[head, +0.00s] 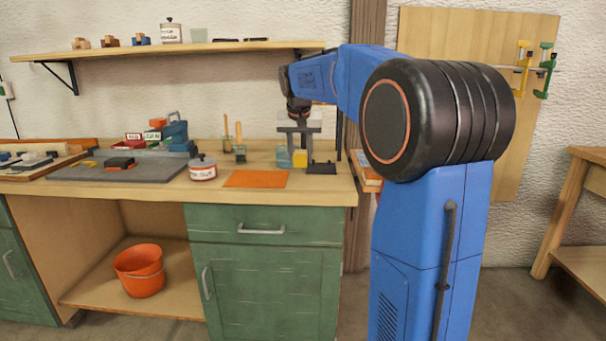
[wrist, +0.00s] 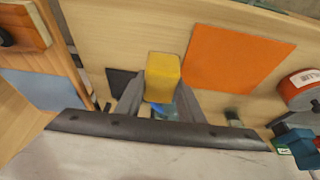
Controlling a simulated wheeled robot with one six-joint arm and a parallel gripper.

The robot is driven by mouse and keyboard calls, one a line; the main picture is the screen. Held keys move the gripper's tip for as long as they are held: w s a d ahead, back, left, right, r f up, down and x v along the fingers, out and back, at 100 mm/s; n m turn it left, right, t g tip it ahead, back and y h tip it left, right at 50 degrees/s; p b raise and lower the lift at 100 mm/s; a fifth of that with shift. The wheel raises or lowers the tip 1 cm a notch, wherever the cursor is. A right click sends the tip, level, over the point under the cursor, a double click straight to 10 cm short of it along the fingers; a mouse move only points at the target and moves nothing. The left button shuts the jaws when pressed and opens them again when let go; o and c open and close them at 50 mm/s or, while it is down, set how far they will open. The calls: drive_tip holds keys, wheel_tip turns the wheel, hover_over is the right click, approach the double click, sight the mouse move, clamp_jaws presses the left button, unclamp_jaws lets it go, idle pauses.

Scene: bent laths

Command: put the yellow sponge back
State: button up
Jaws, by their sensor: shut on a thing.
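The yellow sponge (head: 299,159) is a small block at the right end of the workbench. It also shows in the wrist view (wrist: 163,72). My gripper (head: 299,149) points down from above and is shut on the sponge, with one grey finger on each side of it. In the wrist view the two fingertips (wrist: 161,88) press the sponge's sides. The sponge is just above or on the bench top; I cannot tell which.
A bluish clear jar (head: 284,157) stands close left of the sponge, and a black stand (head: 322,167) close right. An orange sheet (head: 256,179) lies front left. A labelled tin (head: 203,169) and brush holders (head: 240,151) are further left. A shelf (head: 180,49) hangs above.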

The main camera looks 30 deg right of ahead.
sight(300, 182)
drive_tip(key=shift+f, duration=2.75)
drive_tip(key=shift+f, duration=0.1)
drive_tip(key=o, duration=1)
